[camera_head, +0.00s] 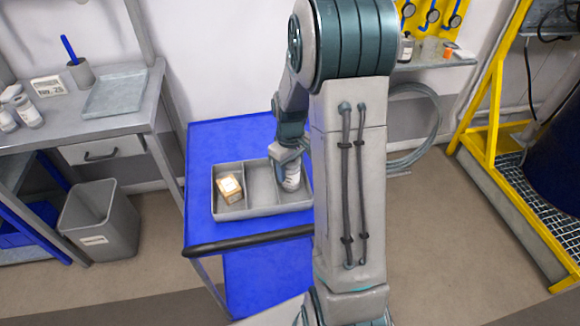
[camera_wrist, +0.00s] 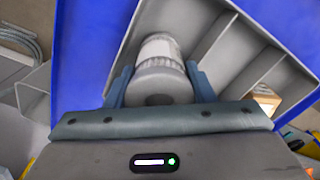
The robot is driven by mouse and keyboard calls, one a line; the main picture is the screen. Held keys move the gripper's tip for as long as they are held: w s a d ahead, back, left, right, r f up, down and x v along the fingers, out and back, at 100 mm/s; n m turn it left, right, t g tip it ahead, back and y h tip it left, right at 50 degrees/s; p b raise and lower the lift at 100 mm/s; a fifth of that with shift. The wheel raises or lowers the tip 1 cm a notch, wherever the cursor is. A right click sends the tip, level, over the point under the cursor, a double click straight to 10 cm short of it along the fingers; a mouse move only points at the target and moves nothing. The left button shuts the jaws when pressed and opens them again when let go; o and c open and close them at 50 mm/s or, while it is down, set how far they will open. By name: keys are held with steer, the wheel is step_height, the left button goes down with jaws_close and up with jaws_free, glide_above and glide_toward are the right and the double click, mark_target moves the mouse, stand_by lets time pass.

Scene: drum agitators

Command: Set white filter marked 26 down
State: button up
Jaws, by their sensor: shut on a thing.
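The white filter (camera_head: 291,177) is a short white cylinder at the right compartment of a grey divided tray (camera_head: 262,211). In the wrist view the filter (camera_wrist: 160,82) sits between the two blue fingers of my gripper (camera_wrist: 161,88). My gripper is shut on it. It also shows in the head view (camera_head: 288,158), partly hidden by my arm. The filter's number is not readable. I cannot tell whether its base touches the tray floor.
The tray stands on a blue cart (camera_head: 213,143) with a black handle (camera_head: 250,241). A small tan box (camera_head: 229,188) lies in the tray's left compartment; the middle compartment is empty. A grey bench (camera_head: 135,115) and a bin (camera_head: 100,220) are at left. A yellow frame (camera_head: 490,130) stands at right.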

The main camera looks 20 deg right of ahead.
steer(key=shift+f, duration=0.2)
steer(key=o, duration=1)
steer(key=shift+r, duration=0.2)
